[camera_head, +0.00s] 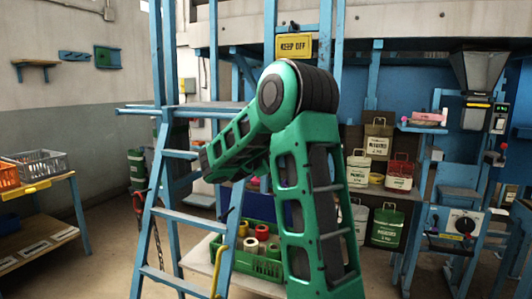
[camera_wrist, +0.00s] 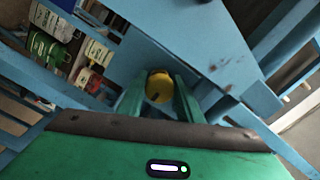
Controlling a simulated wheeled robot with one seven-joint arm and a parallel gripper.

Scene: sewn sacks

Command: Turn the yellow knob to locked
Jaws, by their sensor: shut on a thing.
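The yellow knob (camera_wrist: 159,88) shows in the wrist view between the two green fingers of my gripper (camera_wrist: 159,94), which are shut on it. The knob sits against a blue painted surface (camera_wrist: 190,45). Which setting the knob is at cannot be read; no label for it shows. In the head view my green arm reaches left toward the blue ladder, and the knob and my fingertips cannot be made out there.
A blue ladder (camera_head: 153,215) stands close by my arm. A green crate (camera_head: 262,266) of spools sits low beside it. Sacks (camera_head: 378,138) stand on shelves behind. A blue machine with a dial (camera_head: 461,222) is at right. A table with baskets (camera_head: 45,184) is at left.

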